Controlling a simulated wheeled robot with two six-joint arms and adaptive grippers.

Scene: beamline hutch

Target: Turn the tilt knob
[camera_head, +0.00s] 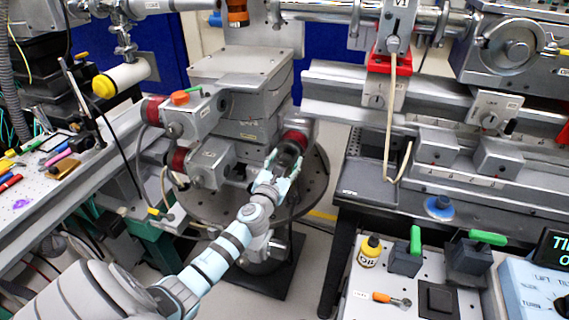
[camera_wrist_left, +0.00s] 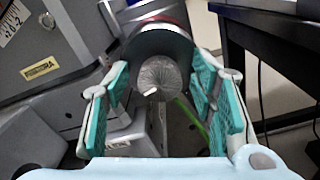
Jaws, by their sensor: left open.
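A round grey knurled knob (camera_wrist_left: 158,76) with a white mark sits at the end of a red-ringed housing (camera_head: 298,137) on the stage stack. No label on this knob can be read, so I cannot confirm that it is the tilt knob. My left gripper (camera_head: 281,168) reaches it from the front, with its light-blue arm coming from the lower left. Its teal-padded fingers are open, one on each side of the knob, with visible gaps on both sides in the left wrist view. The gripper hides part of the knob in the head view. My right gripper is not in view.
Other red-ringed actuators (camera_head: 205,162) stand left of the stage stack (camera_head: 240,75). A round perforated base plate (camera_head: 215,205) lies below. A dark-edged bench (camera_head: 365,185) is close on the right. A tool-covered breadboard (camera_head: 85,155) is at the left.

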